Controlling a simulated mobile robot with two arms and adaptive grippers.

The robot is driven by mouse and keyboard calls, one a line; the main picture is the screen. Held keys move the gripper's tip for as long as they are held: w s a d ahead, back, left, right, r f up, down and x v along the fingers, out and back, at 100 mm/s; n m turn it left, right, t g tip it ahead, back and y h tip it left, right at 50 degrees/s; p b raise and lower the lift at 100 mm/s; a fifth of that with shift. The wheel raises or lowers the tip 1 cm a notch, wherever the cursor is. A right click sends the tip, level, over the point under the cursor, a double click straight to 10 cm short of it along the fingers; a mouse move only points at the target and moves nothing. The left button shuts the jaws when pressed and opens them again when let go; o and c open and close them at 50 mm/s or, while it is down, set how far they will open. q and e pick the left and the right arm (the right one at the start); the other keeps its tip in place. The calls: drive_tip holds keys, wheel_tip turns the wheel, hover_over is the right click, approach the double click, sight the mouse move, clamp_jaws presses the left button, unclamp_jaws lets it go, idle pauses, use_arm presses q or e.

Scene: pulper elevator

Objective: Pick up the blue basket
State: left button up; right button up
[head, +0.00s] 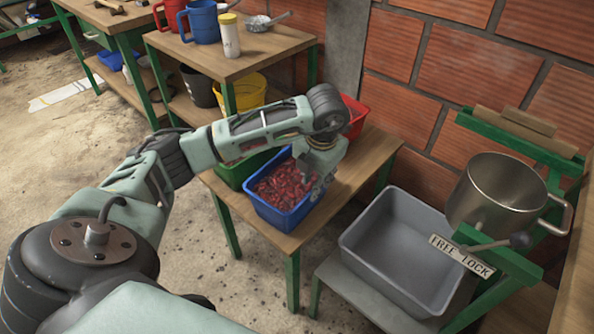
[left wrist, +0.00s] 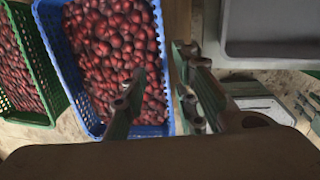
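The blue basket (head: 268,213) is full of red coffee cherries and sits on a low wooden table. In the left wrist view the basket (left wrist: 62,62) fills the upper left centre. My left gripper (head: 318,180) is at the basket's right side, with its fingertips partly hidden by the hand in the head view. In the left wrist view the gripper (left wrist: 157,85) is open, one finger over the cherries and the other outside the right wall. I cannot tell whether the fingers touch the wall. My right gripper is in neither view.
A green basket (head: 236,174) of cherries (left wrist: 15,70) stands close on the blue basket's left. A red container (head: 355,118) is behind. A grey tub (head: 398,245) and metal pot (head: 497,195) stand to the right. Wooden shelves (head: 262,52) are behind.

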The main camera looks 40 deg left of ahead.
use_arm(q)
drive_tip(key=shift+s+a+f, duration=0.1)
drive_tip(key=shift+f, duration=0.8)
wheel_tip(320, 180, down, 4)
drive_tip(key=shift+a+f+b, duration=0.1)
drive_tip(key=shift+f+b, duration=0.15)
drive_tip(key=shift+b, duration=0.05)
drive_tip(key=shift+f, duration=0.25)
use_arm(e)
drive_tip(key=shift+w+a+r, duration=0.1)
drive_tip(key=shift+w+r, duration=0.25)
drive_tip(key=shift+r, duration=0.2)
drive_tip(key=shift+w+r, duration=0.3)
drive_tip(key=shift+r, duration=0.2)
use_arm(q)
drive_tip(key=shift+c, duration=0.7)
drive_tip(key=c, duration=0.5)
clamp_jaws()
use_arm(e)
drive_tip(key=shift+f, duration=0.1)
use_arm(q)
drive_tip(key=shift+a, duration=0.1)
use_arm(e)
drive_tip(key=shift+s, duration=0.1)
use_arm(q)
drive_tip(key=shift+w+r, duration=0.2)
drive_tip(key=shift+w, duration=0.1)
